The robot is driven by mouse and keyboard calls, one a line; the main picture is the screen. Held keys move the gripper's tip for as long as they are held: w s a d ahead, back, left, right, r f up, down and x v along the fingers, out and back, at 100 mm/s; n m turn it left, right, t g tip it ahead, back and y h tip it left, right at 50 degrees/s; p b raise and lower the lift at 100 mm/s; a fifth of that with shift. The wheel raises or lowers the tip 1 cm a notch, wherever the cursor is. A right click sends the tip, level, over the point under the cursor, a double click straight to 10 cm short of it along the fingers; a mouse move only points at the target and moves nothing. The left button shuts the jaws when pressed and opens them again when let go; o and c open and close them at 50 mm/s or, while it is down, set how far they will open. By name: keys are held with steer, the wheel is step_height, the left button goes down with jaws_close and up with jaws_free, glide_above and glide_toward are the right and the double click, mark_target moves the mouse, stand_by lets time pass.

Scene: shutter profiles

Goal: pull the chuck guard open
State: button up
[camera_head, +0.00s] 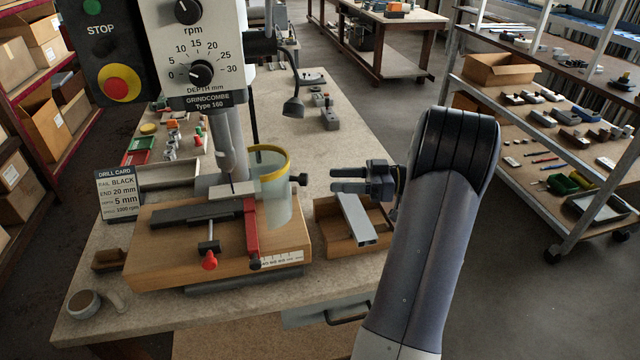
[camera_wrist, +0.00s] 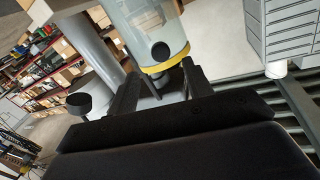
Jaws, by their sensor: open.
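The chuck guard (camera_head: 276,198) is a clear curved shield with a yellow rim, standing around the right side of the drill spindle (camera_head: 228,145). A black knob (camera_head: 299,180) sticks out from its right side. My gripper (camera_head: 334,180) is open and empty, to the right of the knob and apart from it, fingers pointing left. In the wrist view the guard (camera_wrist: 148,22) and its knob (camera_wrist: 160,51) are ahead, the knob lying between the lines of my two open fingers (camera_wrist: 160,74).
A wooden box (camera_head: 330,212) with a grey profile (camera_head: 357,220) lies below my gripper. The drilling jig (camera_head: 160,250) with a red stop arm stands under the spindle. A black lamp (camera_head: 293,106) rises behind the guard. A drill card (camera_head: 118,194) stands at left.

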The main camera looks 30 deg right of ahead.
mark_target(307, 180)
steer(key=v, duration=0.2)
steer(key=shift+s+d, duration=0.15)
steer(key=shift+d, duration=0.05)
steer(key=p+x, duration=0.2)
steer(key=x, duration=0.9)
steer(key=shift+r+p, duration=0.1)
steer(key=shift+p, duration=0.25)
steer(key=shift+d, duration=0.15)
steer(key=shift+s+a, duration=0.15)
steer(key=shift+a, duration=0.25)
steer(key=shift+d, duration=0.2)
steer(key=shift+a, duration=0.1)
